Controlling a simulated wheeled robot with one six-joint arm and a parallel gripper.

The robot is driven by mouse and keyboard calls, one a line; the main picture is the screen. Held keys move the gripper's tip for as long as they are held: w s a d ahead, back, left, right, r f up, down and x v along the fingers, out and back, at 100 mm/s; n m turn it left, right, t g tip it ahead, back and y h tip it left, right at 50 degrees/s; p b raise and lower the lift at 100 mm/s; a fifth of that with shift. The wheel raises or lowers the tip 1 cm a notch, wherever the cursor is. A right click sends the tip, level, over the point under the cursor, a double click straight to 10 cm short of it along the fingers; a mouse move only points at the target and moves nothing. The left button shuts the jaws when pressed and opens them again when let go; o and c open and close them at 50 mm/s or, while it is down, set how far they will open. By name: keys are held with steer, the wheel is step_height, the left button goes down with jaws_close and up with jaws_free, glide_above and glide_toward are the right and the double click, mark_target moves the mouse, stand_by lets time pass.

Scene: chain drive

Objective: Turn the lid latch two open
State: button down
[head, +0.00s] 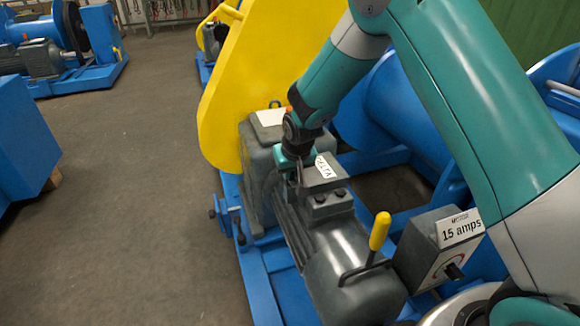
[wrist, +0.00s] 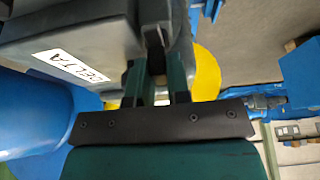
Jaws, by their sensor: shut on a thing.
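The grey motor (head: 350,260) carries a dark grey terminal box (head: 318,186) with a DELTA label (head: 325,166). My gripper (head: 297,165) reaches down from above to the far end of this box. In the wrist view, the fingers of my gripper (wrist: 156,82) stand close on both sides of a narrow dark part beside the box (wrist: 60,22), and they are shut on it. That part looks like a lid latch, but the fingers hide most of it and I cannot tell its turn angle. The DELTA label also shows in the wrist view (wrist: 72,66).
A yellow guard (head: 255,70) rises behind the motor. A yellow-handled lever (head: 379,232) stands at the motor's near end. A grey switch box (head: 435,245) marked 15 amps is at right. Blue frame rails (head: 255,275) surround the motor. The floor (head: 140,200) at left is clear.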

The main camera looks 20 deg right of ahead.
stand_by(0.4)
steer(key=c, duration=1.1)
jaws_free()
steer(key=shift+d, duration=0.1)
steer(key=shift+d, duration=0.15)
